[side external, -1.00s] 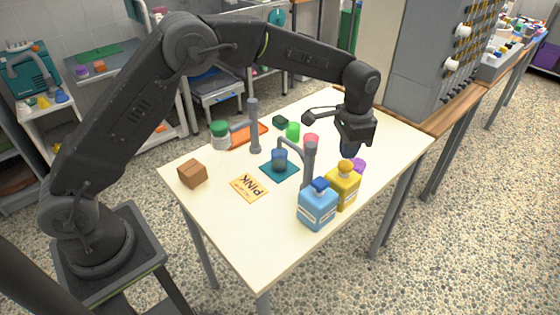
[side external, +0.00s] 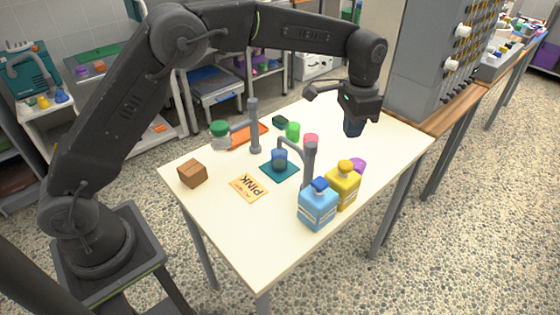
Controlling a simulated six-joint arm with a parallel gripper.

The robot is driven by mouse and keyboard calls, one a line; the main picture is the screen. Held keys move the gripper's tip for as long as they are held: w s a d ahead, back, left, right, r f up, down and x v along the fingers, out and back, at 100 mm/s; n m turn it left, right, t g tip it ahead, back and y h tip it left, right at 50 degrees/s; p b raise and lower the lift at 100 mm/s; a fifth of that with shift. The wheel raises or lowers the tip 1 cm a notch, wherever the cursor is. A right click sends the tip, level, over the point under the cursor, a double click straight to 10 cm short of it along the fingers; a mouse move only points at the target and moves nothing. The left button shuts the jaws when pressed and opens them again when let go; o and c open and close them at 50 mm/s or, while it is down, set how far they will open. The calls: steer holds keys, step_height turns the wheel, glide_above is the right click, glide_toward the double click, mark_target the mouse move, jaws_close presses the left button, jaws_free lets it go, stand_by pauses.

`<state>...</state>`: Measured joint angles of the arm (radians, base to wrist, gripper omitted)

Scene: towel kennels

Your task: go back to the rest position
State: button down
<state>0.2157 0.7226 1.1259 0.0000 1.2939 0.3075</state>
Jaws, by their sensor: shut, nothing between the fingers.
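My gripper (side external: 353,128) hangs above the back right part of the cream table (side external: 240,232), fingers pointing down. Its fingers are shut with nothing between them, and they look clear of the objects. Below and to the left of it stand a red cup (side external: 311,140), a green cup (side external: 293,131) and a blue cup (side external: 279,158). The blue cup is on a teal mat (side external: 278,173). A purple cup (side external: 358,167) is partly hidden behind the yellow bottle (side external: 342,188).
A grey post (side external: 309,165) and another post (side external: 255,128) rise from the table. A grey cabinet (side external: 425,60) is at the right.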

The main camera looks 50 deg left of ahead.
steer(key=s+a+r+n+t, duration=0.1)
steer(key=s+a+r+n, duration=0.1)
steer(key=s+a+r, duration=0.35)
steer(key=s+a+r+n+t, duration=0.1)
steer(key=s+a+r+t, duration=0.1)
steer(key=s+r, duration=0.65)
steer(key=s+a+f+n+t, duration=0.1)
steer(key=s+a+f, duration=0.1)
steer(key=s, duration=0.7)
steer(key=s+a+f+n+t, duration=0.1)
steer(key=s+a+f+n, duration=0.1)
steer(key=s, duration=0.7)
steer(key=shift+f+t, duration=0.3)
steer(key=shift+f, duration=0.55)
